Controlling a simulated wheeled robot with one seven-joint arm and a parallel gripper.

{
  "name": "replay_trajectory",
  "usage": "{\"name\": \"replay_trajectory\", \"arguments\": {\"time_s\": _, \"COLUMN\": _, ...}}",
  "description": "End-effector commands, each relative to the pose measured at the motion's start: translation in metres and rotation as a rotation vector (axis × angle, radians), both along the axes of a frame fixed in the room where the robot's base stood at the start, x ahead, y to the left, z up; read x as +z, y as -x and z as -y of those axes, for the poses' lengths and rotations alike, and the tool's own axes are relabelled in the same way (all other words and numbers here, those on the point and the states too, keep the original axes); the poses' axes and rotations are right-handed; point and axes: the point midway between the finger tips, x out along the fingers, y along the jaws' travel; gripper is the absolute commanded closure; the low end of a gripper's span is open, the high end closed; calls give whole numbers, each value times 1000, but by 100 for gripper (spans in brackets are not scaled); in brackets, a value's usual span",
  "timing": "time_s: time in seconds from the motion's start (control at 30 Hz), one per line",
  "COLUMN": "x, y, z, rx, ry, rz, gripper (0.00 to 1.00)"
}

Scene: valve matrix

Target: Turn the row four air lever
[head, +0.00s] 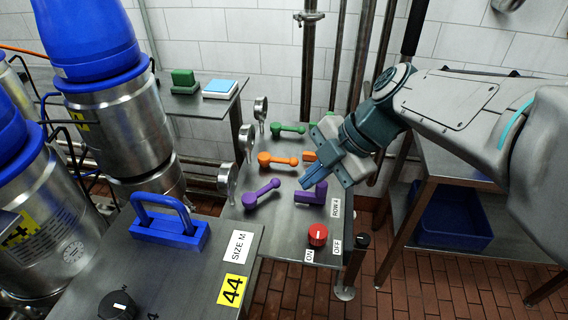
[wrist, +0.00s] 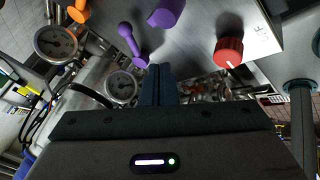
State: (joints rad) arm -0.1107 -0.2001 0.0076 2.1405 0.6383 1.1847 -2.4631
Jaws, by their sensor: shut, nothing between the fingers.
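The panel (head: 275,235) carries coloured levers in rows, and a label reading "ROW 4" (head: 336,207) sits at its right edge. The purple row nearest the label has a purple dumbbell-shaped lever (head: 262,193) on the left and a purple angular handle (head: 312,195) on the right. Both purple parts, the lever (wrist: 130,42) and the handle (wrist: 166,12), also show in the wrist view. No air marking is readable. My gripper (head: 306,184) is shut and empty, its fingertips just above and left of the purple handle in the head view. Contact cannot be told. The fingers show in the wrist view (wrist: 157,82).
A red knob (head: 317,235) with ON and OFF labels sits in front. Orange (head: 278,160) and green (head: 288,129) levers lie behind; my gripper partly hides the orange row's right handle. Gauges (head: 228,180) line the left edge.

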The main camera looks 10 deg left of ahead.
Motion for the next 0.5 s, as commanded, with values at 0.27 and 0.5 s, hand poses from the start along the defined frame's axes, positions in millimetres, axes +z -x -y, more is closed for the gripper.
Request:
{"name": "replay_trajectory", "arguments": {"time_s": 0.27, "x": -51, "y": 0, "z": -35, "rx": 2, "ry": 2, "rz": -8, "gripper": 100}}
{"name": "replay_trajectory", "arguments": {"time_s": 0.5, "x": -56, "y": -19, "z": -56, "rx": 2, "ry": 1, "rz": -4, "gripper": 100}}
